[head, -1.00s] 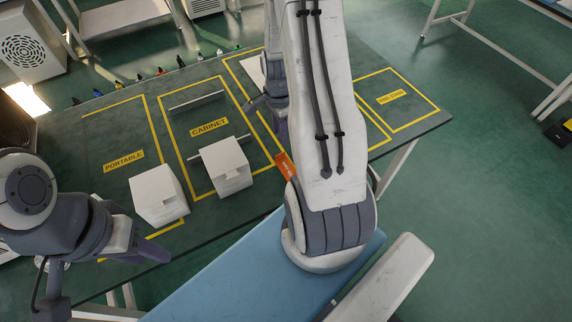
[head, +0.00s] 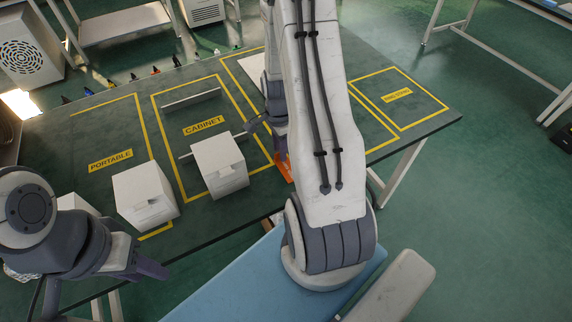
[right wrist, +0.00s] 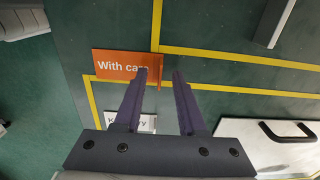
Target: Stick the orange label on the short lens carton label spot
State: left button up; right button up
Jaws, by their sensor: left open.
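The orange label (right wrist: 112,65), printed "With care", lies on the dark table in the right wrist view. A narrow raised strip stands at its right end. In the head view a bit of its orange (head: 283,170) shows beside my arm. My right gripper (right wrist: 160,76) is open, its fingertips either side of that strip with gaps. White cartons stand at the front left: one (head: 146,196), one by the CABINET mark (head: 219,166), and one (head: 77,204) partly behind my left arm. I cannot tell which is the short lens carton; no label spot shows. My left gripper (head: 150,272) is open and empty.
A white label (right wrist: 140,122) is partly hidden behind my right gripper. A white object with a black handle (right wrist: 285,135) lies to its right. Yellow tape outlines mark the table (head: 430,122); its right side is clear. Small bottles line the back edge.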

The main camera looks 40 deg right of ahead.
grip_shut()
jog(key=shift+r, duration=0.1)
jog(key=shift+r+p, duration=3.6)
jog(key=shift+r, duration=0.3)
